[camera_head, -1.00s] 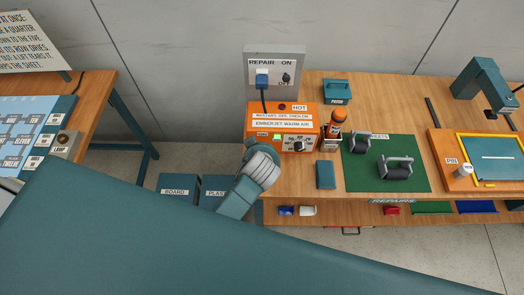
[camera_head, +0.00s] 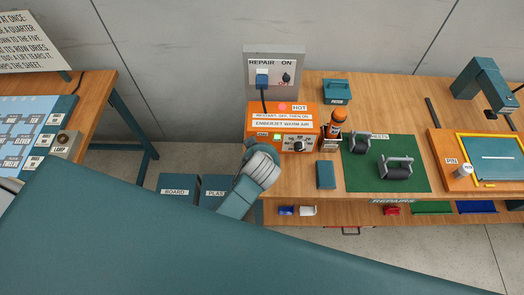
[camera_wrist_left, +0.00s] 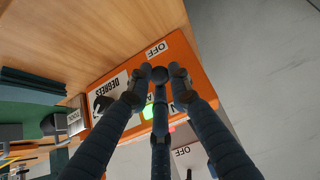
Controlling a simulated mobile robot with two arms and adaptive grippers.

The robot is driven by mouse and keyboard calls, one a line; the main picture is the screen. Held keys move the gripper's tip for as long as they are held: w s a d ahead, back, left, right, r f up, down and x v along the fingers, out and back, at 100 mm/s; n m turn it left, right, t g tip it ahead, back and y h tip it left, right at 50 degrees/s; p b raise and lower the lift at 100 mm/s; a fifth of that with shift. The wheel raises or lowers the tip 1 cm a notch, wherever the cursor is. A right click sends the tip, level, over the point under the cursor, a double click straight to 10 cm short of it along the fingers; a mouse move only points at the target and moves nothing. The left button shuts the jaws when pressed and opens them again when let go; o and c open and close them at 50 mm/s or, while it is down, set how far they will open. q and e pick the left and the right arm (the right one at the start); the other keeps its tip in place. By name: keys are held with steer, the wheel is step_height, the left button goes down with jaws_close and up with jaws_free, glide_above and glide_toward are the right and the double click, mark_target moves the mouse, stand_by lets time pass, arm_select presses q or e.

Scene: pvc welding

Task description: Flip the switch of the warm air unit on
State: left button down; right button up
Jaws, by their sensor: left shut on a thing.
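The orange warm air unit (camera_head: 312,112) stands at the left end of the wooden bench. Its HOT lamp (camera_head: 282,106) glows pinkish red and a small green light (camera_head: 277,137) is lit. My left gripper (camera_wrist_left: 160,76) is at the unit's front panel in the left wrist view, its fingers closed together between the OFF label (camera_wrist_left: 157,49) and a mostly covered label ending in N (camera_wrist_left: 174,108). It is shut on what seems to be the switch, which the fingers hide. In the head view the gripper's fingers are hidden behind my wrist. My right gripper is not in view.
A hot-air tool (camera_head: 334,128) stands in a holder right of the unit. A green mat (camera_head: 414,178) with two rollers lies further right. The REPAIR socket box (camera_head: 273,56) stands behind, with a cable down to the unit. Bins (camera_head: 174,185) stand below left.

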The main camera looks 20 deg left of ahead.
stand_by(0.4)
arm_select(q)
steer(key=c, duration=1.6)
jaws_free()
steer(key=shift+o, duration=0.2)
steer(key=v, duration=1.2)
